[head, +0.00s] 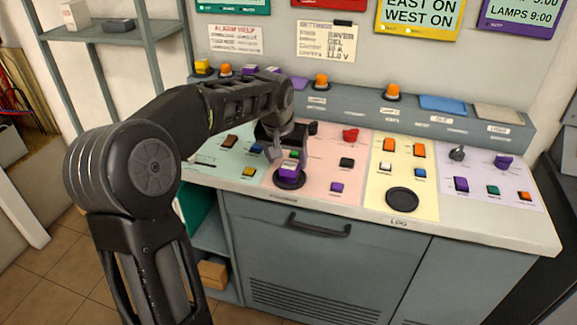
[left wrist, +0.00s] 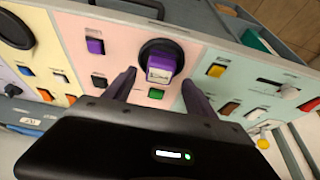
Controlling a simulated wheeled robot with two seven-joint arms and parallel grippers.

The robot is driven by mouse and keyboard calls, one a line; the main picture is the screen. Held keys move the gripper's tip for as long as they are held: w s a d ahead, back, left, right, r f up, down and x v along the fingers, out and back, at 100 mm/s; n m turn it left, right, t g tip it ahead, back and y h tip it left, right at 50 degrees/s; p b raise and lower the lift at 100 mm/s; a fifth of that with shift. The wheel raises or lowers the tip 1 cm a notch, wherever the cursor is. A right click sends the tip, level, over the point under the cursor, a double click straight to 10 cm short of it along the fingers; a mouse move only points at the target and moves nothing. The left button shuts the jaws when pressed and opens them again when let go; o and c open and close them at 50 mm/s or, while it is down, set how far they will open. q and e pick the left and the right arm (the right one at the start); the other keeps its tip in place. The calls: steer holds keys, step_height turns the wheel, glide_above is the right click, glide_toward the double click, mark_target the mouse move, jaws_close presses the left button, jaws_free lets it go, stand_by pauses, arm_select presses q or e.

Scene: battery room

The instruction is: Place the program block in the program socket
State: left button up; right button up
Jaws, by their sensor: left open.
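A purple block with a white lettered label (head: 289,168) stands at a black round socket (head: 289,181) at the front of the pink panel. I take it for the program block; its label is too small to read. In the left wrist view the block (left wrist: 162,66) sits within the black round socket (left wrist: 150,45). I cannot tell how deep it sits. My left gripper (head: 287,150) is open just behind and above the block. In the left wrist view its fingers (left wrist: 160,78) lie to either side of the block, apart from it. My right gripper is not in view.
Coloured switches and a red knob (head: 351,135) stand around on the panels. Another black round disc (head: 402,199) lies on the yellow panel. A raised ledge with orange lamps (head: 393,91) runs along the back. A drawer handle (head: 318,226) juts out below the console's front edge.

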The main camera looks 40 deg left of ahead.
arm_select(q)
steer(key=v, duration=0.7)
steer(key=shift+r, duration=0.15)
steer(key=shift+c, duration=0.3)
stand_by(1.9)
